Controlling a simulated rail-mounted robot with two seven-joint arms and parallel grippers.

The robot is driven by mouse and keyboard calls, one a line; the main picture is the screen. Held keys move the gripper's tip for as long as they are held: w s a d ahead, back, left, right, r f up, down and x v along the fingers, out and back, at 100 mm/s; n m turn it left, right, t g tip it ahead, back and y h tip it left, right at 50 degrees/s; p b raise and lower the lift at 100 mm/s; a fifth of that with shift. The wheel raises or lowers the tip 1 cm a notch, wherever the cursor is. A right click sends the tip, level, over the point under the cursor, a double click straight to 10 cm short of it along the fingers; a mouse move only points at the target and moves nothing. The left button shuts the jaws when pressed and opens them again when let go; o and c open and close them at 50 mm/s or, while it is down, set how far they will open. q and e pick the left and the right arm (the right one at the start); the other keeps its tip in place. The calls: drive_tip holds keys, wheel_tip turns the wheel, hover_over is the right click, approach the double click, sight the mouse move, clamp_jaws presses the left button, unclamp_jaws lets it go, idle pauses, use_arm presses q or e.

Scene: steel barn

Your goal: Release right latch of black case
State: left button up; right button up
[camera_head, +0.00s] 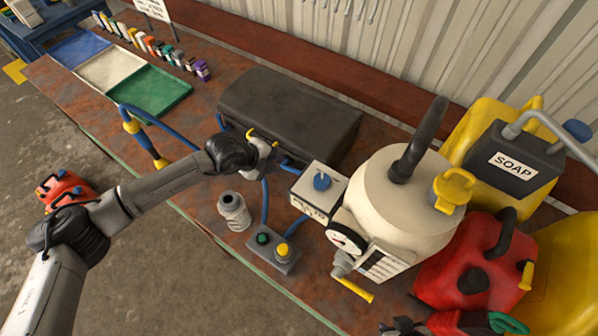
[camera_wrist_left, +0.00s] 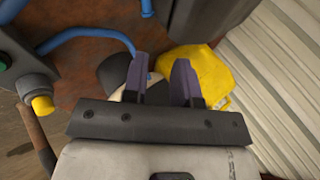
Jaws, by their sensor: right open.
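The black case (camera_head: 295,110) lies closed on the rusty bench, against the back. Its front face is mostly in shadow, and I cannot make out its latches. My left gripper (camera_head: 268,146) is just in front of the case's front side, near the middle. In the left wrist view its two dark fingers (camera_wrist_left: 160,80) stand apart, with no held object visible between them. A dark corner of the case (camera_wrist_left: 190,18) shows at the top there. A dark part at the bottom edge of the head view appears to be my right gripper (camera_head: 403,326), mostly cut off and away from the case.
A cream tank (camera_head: 385,200) with a control box (camera_head: 318,190) stands right of the case. Red (camera_head: 470,265) and yellow jugs crowd the right. Colored trays (camera_head: 150,92) lie left.

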sight(299, 173)
use_arm(q)
drive_tip(key=w+d+f+n, duration=0.1)
drive_tip(key=d+f, duration=0.1)
drive_tip(key=f, duration=0.2)
drive_tip(key=w+d+f+n+b, duration=0.1)
drive_tip(key=d+f, duration=0.1)
drive_tip(key=f, duration=0.1)
drive_tip(key=w+d+f, duration=0.2)
drive_tip(key=f, duration=0.2)
drive_tip(key=shift+d+f+n+y+b, duration=0.25)
drive_tip(key=shift+f+n+y+b, duration=0.05)
drive_tip(key=shift+n+b, duration=0.1)
clamp_jaws()
idle(0.4)
